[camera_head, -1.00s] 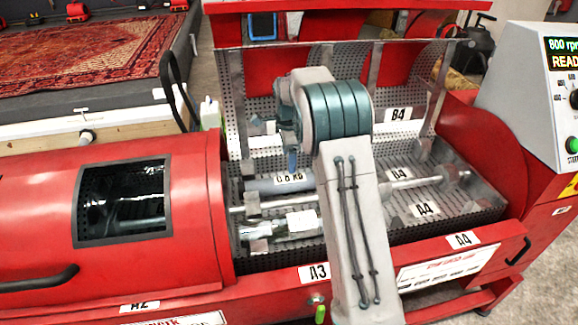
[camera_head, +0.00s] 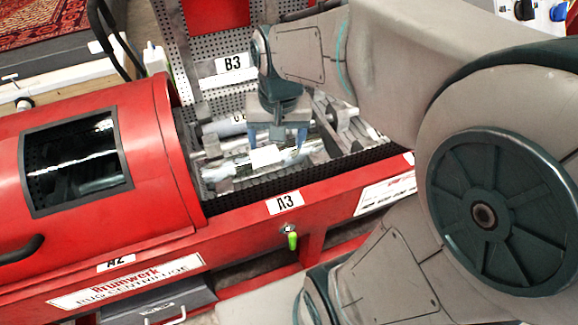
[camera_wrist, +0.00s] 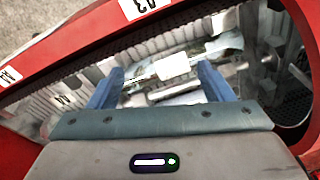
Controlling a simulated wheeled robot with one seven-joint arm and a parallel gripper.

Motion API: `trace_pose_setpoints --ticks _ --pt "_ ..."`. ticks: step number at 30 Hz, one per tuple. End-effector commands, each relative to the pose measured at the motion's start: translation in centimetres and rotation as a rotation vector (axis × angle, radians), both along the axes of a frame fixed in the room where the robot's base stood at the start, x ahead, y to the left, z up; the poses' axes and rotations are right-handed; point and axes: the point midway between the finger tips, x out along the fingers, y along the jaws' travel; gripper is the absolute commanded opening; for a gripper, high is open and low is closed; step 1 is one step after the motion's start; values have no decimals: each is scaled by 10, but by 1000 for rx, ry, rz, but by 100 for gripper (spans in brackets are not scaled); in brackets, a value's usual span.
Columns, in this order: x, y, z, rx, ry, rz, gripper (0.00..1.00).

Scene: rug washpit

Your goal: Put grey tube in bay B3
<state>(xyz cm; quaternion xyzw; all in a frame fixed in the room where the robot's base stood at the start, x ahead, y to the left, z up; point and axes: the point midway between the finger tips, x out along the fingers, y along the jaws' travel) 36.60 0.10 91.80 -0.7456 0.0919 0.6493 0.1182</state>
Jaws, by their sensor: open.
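My gripper (camera_head: 276,140) is open, its blue fingers pointing down into the open drum of the red machine. In the wrist view my gripper (camera_wrist: 160,72) has its fingers spread to both sides of a silvery-grey tube with a white label (camera_wrist: 172,66). In the head view this tube (camera_head: 238,168) lies in the front row behind the A3 plate (camera_head: 284,203). A smooth grey-blue tube with dark lettering (camera_head: 222,127) lies in the back row, below the B3 plate (camera_head: 233,64). I cannot tell for certain which is the task's grey tube. My gripper partly hides both rows.
A closed red hood with a dark window (camera_head: 75,160) bounds the drum on the left. The raised perforated lid (camera_head: 185,60) stands behind. The red front rim (camera_head: 335,188) runs along the near side. A white bottle (camera_head: 155,57) stands behind the hood.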

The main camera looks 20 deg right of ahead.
Motion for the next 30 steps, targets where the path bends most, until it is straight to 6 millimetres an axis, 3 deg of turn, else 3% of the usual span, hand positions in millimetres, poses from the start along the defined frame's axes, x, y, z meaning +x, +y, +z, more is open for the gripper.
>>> trace_pose_setpoints --ticks 3,8,23,27,30 --pt "-38 0 -9 -25 -21 144 74" --pt "-66 0 -19 -47 -32 264 74" --pt "-72 0 -22 -53 -34 295 74" --pt "-71 0 -22 -53 -34 295 38" --pt "-71 0 -22 -53 -34 295 36"
